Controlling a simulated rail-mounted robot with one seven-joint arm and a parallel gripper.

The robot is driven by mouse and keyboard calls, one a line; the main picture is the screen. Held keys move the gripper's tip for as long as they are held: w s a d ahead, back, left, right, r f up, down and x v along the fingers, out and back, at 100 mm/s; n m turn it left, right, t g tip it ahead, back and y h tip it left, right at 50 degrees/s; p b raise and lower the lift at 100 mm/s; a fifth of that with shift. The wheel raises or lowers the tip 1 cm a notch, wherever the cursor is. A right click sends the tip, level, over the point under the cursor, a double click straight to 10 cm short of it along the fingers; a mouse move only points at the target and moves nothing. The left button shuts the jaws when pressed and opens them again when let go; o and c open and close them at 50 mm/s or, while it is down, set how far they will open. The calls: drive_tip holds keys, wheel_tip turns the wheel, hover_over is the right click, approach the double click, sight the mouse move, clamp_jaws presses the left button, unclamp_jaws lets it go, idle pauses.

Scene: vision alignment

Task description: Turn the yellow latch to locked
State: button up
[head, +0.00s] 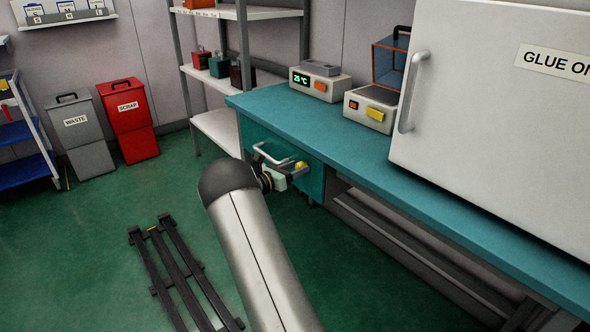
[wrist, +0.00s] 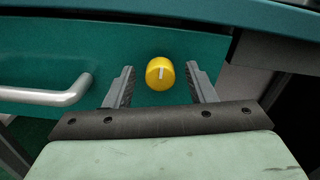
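The yellow latch (wrist: 159,74) is a round knob with a white line mark, on the teal drawer front in the wrist view. Its mark stands nearly upright in that view. In the head view the yellow latch (head: 300,166) shows just past my gripper, partly hidden. My gripper (wrist: 160,84) is open, with one finger on each side of the knob and a visible gap to both. In the head view my gripper (head: 283,178) is at the drawer front, partly hidden by my arm. I cannot tell how deep the fingers reach around the knob.
A metal drawer handle (wrist: 50,96) juts out left of the knob, close to my left finger. The teal bench top (head: 335,133) overhangs above. A white cabinet (head: 490,120) and two devices stand on the bench. Open floor lies to the left.

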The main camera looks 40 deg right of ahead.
drive_tip(key=c, duration=0.9)
drive_tip(key=shift+f+m+b, duration=0.1)
drive_tip(key=shift+m+b, duration=0.3)
drive_tip(key=m+b, duration=0.2)
drive_tip(key=shift+f+m+b, duration=0.1)
drive_tip(key=shift+m+b, duration=0.2)
drive_tip(key=shift+m, duration=0.1)
drive_tip(key=m+b, duration=1.4)
drive_tip(key=b, duration=0.1)
drive_tip(key=shift+s, duration=0.15)
drive_tip(key=shift+m+b, duration=0.3)
